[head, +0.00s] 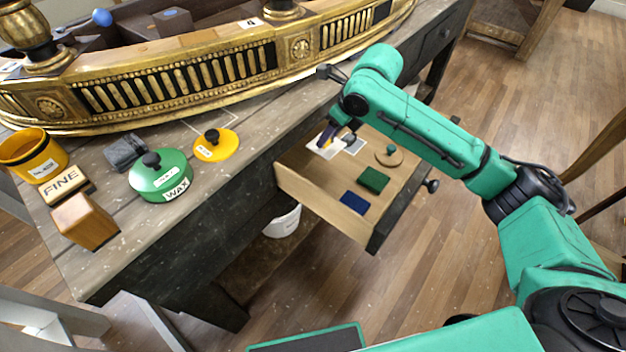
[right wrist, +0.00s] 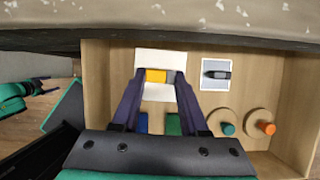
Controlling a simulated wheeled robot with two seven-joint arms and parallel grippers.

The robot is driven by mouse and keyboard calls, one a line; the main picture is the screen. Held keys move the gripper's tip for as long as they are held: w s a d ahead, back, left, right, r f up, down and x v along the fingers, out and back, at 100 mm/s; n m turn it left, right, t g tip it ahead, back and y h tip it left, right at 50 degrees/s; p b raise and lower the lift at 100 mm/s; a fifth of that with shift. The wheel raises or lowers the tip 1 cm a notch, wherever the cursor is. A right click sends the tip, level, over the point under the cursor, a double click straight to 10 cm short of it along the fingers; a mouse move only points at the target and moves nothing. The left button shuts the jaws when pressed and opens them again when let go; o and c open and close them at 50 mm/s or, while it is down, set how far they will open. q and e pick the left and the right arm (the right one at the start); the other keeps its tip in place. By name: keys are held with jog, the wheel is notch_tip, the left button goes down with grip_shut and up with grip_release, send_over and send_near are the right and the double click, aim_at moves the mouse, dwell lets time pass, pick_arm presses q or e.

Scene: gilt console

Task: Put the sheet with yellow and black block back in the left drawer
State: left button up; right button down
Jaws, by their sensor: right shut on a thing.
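The white sheet (head: 318,146) with the yellow and black block is inside the open drawer (head: 300,190), near its back in the head view. In the right wrist view the sheet (right wrist: 160,57) shows above and below its yellow and dark grey block (right wrist: 156,76). My right gripper (head: 336,137) reaches down into the drawer. Its fingertips (right wrist: 160,76) are closed on either side of the block. I cannot tell whether the sheet rests on the drawer floor.
The drawer also holds a second sheet (right wrist: 215,74) with a dark picture, a green block (head: 373,180), a blue block (head: 354,203) and knobbed wooden discs (right wrist: 262,124). The worktop (head: 225,165) carries green and yellow lidded discs and a gilt frame (head: 200,80).

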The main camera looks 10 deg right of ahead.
jog(key=shift+w+f+n, duration=0.1)
jog(key=shift+f+n, duration=0.2)
jog(key=shift+f, duration=0.2)
notch_tip(320, 180, down, 9)
jog(key=shift+b, duration=0.3)
jog(key=shift+c, duration=2.2)
grip_release()
jog(key=shift+d, duration=0.1)
jog(key=p+v, duration=0.1)
jog(key=v, duration=1.1)
jog(key=shift+d, duration=0.1)
